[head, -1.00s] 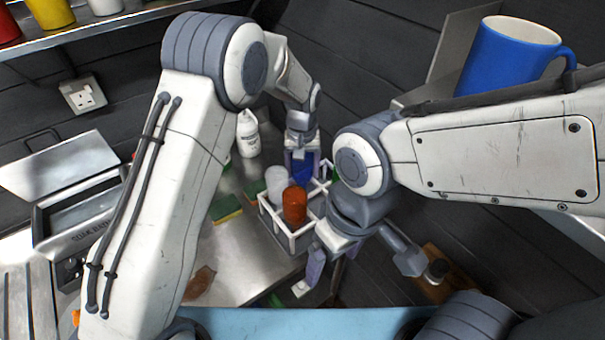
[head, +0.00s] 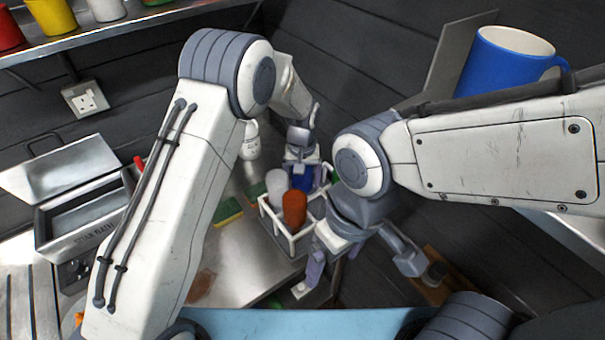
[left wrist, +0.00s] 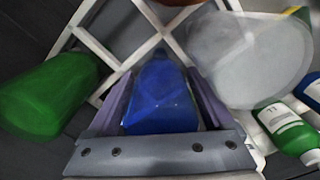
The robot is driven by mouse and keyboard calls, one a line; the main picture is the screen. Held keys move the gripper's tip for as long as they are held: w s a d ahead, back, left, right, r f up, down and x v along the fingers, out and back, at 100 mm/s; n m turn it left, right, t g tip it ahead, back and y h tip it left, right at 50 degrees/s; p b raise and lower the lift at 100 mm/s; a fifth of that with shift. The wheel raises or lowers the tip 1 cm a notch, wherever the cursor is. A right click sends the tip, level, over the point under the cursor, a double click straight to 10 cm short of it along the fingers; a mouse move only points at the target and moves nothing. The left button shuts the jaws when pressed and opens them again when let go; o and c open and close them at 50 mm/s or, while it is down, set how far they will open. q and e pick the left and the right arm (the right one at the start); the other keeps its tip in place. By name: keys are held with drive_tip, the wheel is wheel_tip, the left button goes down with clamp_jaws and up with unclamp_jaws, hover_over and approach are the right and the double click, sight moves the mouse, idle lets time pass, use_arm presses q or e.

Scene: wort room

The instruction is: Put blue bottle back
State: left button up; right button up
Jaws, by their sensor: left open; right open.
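The blue bottle (head: 303,180) is at the back right compartment of the white rack (head: 290,243), behind the orange bottle (head: 294,208). My left gripper (head: 300,168) is above it, pointing down. In the left wrist view the open fingers (left wrist: 162,105) are on both sides of the blue bottle (left wrist: 160,88). Whether its base rests on the rack floor is hidden. My right gripper (head: 316,275) is open and empty, in front of the rack's right side.
A clear whitish bottle (head: 277,184) stands in the rack beside the orange one. A green bottle (left wrist: 45,95) is close to the left finger in the wrist view. A white bottle (head: 250,142), a sponge (head: 228,211) and a stir bath (head: 85,215) stand left of the rack.

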use_arm(q)
drive_tip(key=shift+r+b, duration=0.4)
drive_tip(key=shift+r, duration=0.05)
wheel_tip(320, 180, up, 10)
drive_tip(key=b, duration=0.3)
drive_tip(key=shift+r, duration=0.2)
drive_tip(key=shift+r+b, duration=0.3)
drive_tip(key=shift+r, duration=0.1)
drive_tip(key=shift+s+r, duration=0.2)
drive_tip(key=shift+s, duration=0.1)
drive_tip(key=s+r+m, duration=0.2)
drive_tip(key=s, duration=0.6)
drive_tip(key=s+r+m, duration=0.2)
drive_tip(key=s, duration=0.6)
drive_tip(key=s+a+f+m, duration=0.1)
drive_tip(key=s+a, duration=0.1)
drive_tip(key=s, duration=0.5)
drive_tip(key=s+a+f+m+h, duration=0.1)
drive_tip(key=s+a+m, duration=0.1)
drive_tip(key=s, duration=0.6)
drive_tip(key=shift+a+f, duration=0.35)
drive_tip(key=shift+f, duration=0.05)
